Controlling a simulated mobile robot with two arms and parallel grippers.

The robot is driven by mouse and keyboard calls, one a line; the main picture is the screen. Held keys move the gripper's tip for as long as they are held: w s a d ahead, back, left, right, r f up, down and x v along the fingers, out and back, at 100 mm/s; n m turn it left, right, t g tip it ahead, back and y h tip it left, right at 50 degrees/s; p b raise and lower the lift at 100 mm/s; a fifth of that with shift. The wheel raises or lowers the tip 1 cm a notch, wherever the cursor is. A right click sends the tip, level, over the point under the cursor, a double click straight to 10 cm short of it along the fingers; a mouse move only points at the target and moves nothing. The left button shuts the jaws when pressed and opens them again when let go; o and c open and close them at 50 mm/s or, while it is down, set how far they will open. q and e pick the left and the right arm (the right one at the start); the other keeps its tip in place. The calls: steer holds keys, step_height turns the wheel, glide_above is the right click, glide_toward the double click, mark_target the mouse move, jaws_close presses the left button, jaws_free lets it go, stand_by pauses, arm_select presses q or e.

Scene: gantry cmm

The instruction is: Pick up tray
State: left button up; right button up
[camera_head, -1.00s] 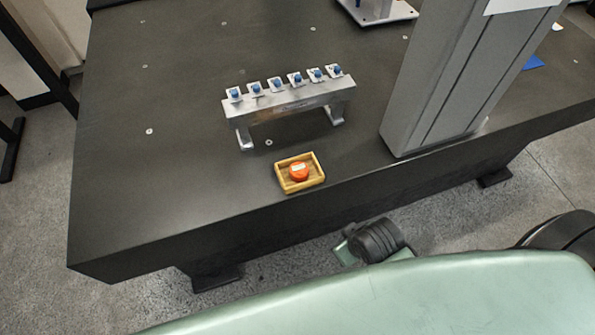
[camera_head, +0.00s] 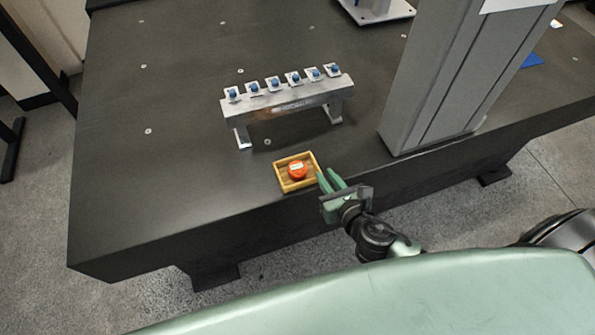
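The tray (camera_head: 284,184) is a small wooden tray near the front edge of the dark table. A round orange-red object with a pale label (camera_head: 297,170) sits in it. My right gripper (camera_head: 329,180) is just right of the tray, with its two green fingers spread apart and pointing toward the tray's right side. Nothing shows between the fingers. Whether a fingertip touches the tray's rim is hard to tell. My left gripper is out of view.
A metal rack (camera_head: 288,101) with several blue-topped pieces stands behind the tray on the dark table (camera_head: 180,180). A large grey column (camera_head: 440,85) rises to the right of the tray. The table is clear to the left. A blue flat item (camera_head: 532,61) lies at far right.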

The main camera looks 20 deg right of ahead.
mark_target(315, 162)
steer(key=x, duration=0.7)
steer(key=shift+w+d+f, duration=0.15)
steer(key=shift+w+f, duration=0.1)
steer(key=shift+w, duration=0.05)
jaws_close()
